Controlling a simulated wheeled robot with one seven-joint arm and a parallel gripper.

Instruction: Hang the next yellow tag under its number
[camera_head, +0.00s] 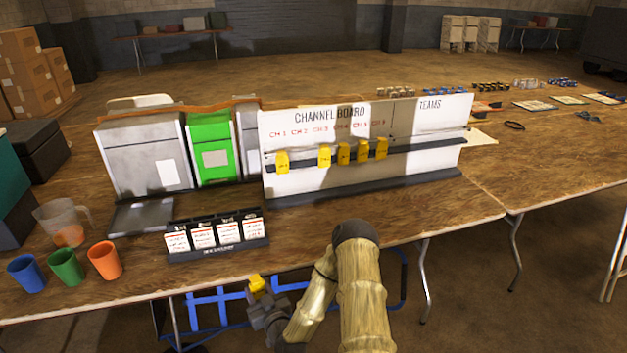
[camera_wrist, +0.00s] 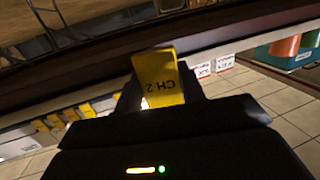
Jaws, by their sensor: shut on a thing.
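My gripper (camera_head: 264,298) is shut on a yellow tag (camera_head: 257,284), low in front of the table's front edge. In the wrist view the held tag (camera_wrist: 158,76) reads "CH 2" upside down, between the two dark fingers. The white channel board (camera_head: 300,183) stands upright on the table, above and beyond my gripper. Its dark rail (camera_head: 303,161) carries a yellow tag (camera_head: 282,162) under CH 1 and several more (camera_head: 324,156) under the numbers from CH 3 on. The rail under CH 2 is bare. The hanging tags also show at the left in the wrist view (camera_wrist: 72,114).
A black rack of white cards (camera_head: 217,249) stands near the table edge, left of the board. Blue, green and orange cups (camera_head: 104,261) and a clear jug (camera_head: 62,222) are further left. A grey and green cabinet (camera_head: 152,153) adjoins the board. A blue cart frame (camera_head: 205,298) is under the table.

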